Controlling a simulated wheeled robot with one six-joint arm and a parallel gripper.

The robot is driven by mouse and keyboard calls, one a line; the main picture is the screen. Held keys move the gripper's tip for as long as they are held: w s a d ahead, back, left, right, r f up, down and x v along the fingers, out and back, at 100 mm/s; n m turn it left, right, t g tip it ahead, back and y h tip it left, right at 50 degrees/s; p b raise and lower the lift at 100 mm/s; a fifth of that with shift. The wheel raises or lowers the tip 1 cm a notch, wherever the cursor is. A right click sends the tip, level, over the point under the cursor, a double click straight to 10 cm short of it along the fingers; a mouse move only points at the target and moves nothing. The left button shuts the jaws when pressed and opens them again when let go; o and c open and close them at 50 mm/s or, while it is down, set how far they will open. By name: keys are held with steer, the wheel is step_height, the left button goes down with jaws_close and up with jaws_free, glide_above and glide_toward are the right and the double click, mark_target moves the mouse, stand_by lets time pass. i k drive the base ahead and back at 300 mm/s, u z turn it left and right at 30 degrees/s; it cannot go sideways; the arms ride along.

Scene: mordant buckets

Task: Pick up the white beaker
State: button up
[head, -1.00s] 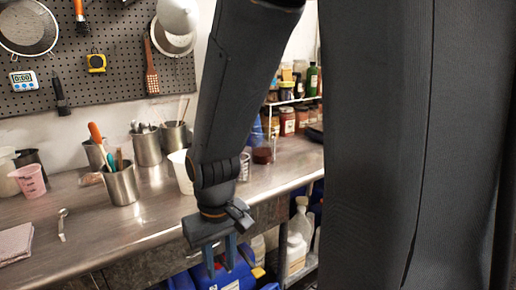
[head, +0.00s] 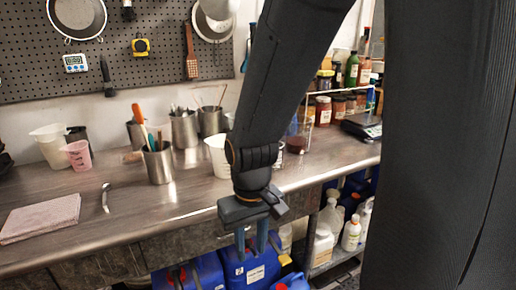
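Two white vessels stand on the steel workbench (head: 120,215). A white beaker (head: 216,157) is near the middle, partly hidden behind my arm. Another white, jug-like vessel (head: 50,147) stands at the far left, behind a pink measuring cup (head: 78,155). I cannot tell for sure which one the task means. My gripper (head: 251,247) points down in front of the bench's front edge, below the level of the top. Its two fingers are apart with nothing seen between them. It is not touching either vessel.
A metal cup of utensils (head: 158,163) stands left of the middle beaker, with more metal cups behind. A folded cloth (head: 40,218) and a spoon (head: 105,197) lie front left. Blue canisters (head: 250,270) sit beneath the bench. A scale (head: 362,126) is at right.

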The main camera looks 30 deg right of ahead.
mark_target(221, 169)
steer(key=z, duration=2.6)
steer(key=k, duration=0.9)
steer(key=u, duration=0.95)
steer(key=i, duration=0.5)
